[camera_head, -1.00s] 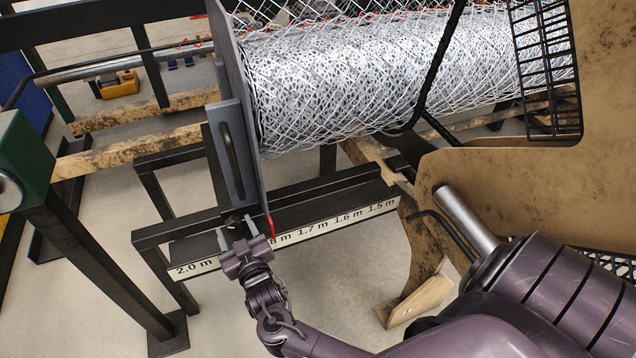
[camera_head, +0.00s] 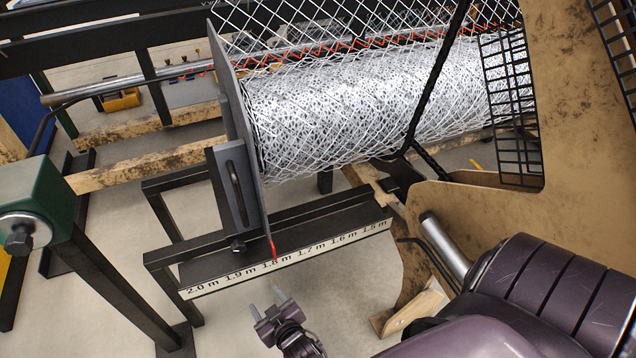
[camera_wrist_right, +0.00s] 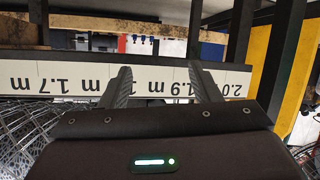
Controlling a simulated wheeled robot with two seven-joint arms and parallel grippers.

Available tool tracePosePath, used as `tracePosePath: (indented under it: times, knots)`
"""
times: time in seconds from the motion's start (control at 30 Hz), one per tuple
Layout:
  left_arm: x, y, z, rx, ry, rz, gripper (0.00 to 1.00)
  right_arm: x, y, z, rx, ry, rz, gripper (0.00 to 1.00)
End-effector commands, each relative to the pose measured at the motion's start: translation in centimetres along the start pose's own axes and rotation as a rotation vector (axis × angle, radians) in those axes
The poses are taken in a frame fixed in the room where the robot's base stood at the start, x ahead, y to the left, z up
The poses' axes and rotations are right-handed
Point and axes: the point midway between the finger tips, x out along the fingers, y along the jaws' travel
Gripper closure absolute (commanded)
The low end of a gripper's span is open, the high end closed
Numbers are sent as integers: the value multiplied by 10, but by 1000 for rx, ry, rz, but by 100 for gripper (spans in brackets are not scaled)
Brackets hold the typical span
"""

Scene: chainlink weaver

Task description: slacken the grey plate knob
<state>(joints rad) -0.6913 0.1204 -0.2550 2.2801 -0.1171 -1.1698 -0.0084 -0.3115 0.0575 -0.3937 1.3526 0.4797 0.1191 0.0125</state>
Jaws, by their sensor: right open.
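The grey plate (camera_head: 236,185) is an upright slotted bracket at the roll's left end, beside a large thin end plate (camera_head: 240,120). Its knob (camera_head: 238,246) is small and dark, low on the bracket just above the scale. A red pointer (camera_head: 273,250) hangs at about the 1.8 m mark. My right gripper (camera_head: 266,300) is open and empty, below and in front of the scale, apart from the knob. In the right wrist view its two spread fingers (camera_wrist_right: 161,85) stand before the upside-down scale; I cannot make out the knob there. My left gripper is not in view.
The scale strip (camera_head: 230,273) runs along a black frame. A wire mesh roll (camera_head: 370,105) lies behind. A green box with a bolt (camera_head: 30,200) stands on a post at the left. A tan machine panel (camera_head: 580,130) stands at the right. Open floor lies below the scale.

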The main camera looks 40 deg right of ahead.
Motion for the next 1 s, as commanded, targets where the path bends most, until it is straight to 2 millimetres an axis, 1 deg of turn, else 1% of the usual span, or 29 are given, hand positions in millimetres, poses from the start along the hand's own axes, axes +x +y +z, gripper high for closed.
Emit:
tracePosePath:
  times: [0.03,0.17,0.37,0.53,0.8,1.0]
  knots:
    - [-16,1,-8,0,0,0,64,-8,4,2,-13,-40,-11,43]
    - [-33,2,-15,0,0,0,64,-18,7,25,-37,-131,-37,43]
    - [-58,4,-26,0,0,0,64,-41,13,59,-67,-268,-75,43]
    - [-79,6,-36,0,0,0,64,-64,20,83,-87,-378,-104,43]
    - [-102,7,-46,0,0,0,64,-98,29,114,-105,-515,-140,43]
    - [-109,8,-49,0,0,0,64,-111,32,126,-110,-565,-152,43]
